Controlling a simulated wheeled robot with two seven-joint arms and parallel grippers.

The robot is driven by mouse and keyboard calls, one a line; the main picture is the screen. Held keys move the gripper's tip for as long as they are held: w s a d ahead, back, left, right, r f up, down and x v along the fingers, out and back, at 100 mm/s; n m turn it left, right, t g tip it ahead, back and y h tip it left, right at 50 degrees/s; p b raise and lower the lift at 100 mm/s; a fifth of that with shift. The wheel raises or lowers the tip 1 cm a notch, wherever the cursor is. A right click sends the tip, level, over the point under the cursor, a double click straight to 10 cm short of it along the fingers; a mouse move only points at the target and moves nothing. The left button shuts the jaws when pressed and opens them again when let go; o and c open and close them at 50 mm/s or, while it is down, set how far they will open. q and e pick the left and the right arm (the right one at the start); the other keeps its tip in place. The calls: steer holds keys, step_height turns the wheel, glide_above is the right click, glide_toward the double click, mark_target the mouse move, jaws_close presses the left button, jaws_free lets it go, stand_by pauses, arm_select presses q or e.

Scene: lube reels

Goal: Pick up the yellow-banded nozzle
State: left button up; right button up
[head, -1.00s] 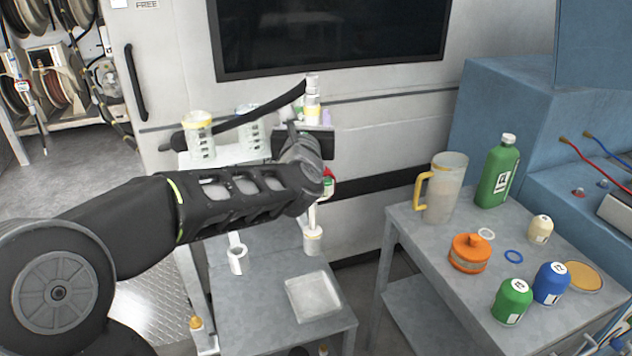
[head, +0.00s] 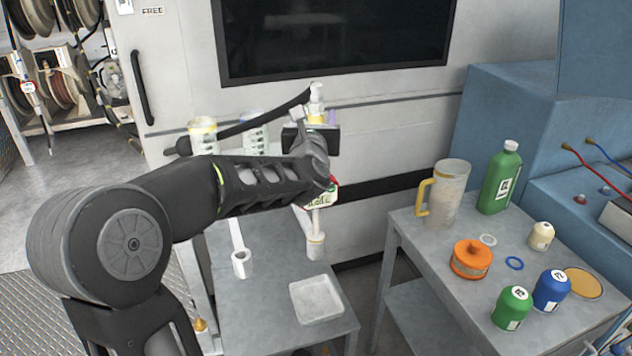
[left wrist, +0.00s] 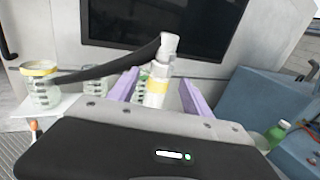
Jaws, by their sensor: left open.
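A white-capped, bottle-like piece with a yellow band (left wrist: 157,86) stands upright in the left wrist view; I take it for the yellow-banded nozzle. Its white top (head: 316,92) shows in the head view just beyond my left wrist, with its lower part hidden. My left gripper (left wrist: 158,78) is open, with one purple finger on each side of the piece. I cannot tell whether the fingers touch it. In the head view most of the fingers are hidden behind the wrist.
A black bar (head: 245,122) runs across the back shelf beside clear jars, one yellow-banded (head: 203,132). A lower grey table holds a white tray (head: 316,299). The right table holds a pitcher (head: 446,194), a green bottle (head: 499,177) and several small containers. Hose reels stand at far left.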

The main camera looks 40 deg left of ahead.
arm_select(q)
steer(key=x, duration=0.2)
steer(key=shift+w+a+p, duration=0.2)
steer(key=shift+w+p, duration=0.1)
stand_by(0.3)
jaws_close()
stand_by(0.5)
stand_by(0.5)
steer(key=shift+r, duration=0.15)
stand_by(0.3)
